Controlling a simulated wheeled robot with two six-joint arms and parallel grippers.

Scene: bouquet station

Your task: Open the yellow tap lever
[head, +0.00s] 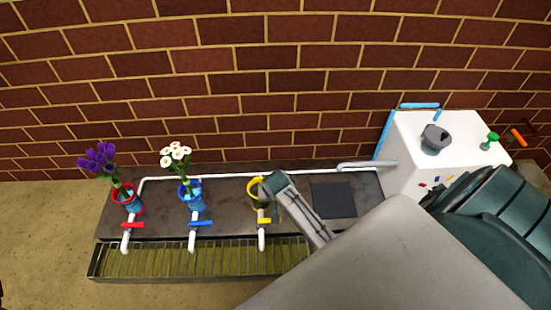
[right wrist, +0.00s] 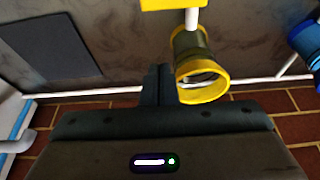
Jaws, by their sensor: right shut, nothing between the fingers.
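The yellow tap lever (head: 264,221) sits on the third white tap from the left in the head view. A yellow block at the top edge of the right wrist view (right wrist: 172,4), on a white pipe, appears to be this lever. My right gripper (right wrist: 158,75) is shut and empty, beside the yellow-rimmed vase (right wrist: 203,82) and apart from the lever in the wrist view. In the head view my right arm covers part of this vase (head: 257,192). My left gripper is not in view.
A red-rimmed vase (head: 130,205) holds purple flowers, and a blue-rimmed vase (head: 194,205) holds white flowers. Red (head: 133,225) and blue (head: 200,223) levers stand before them. A dark pad (head: 333,200) and white box (head: 460,140) are to the right. A grated trough (head: 190,262) runs in front.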

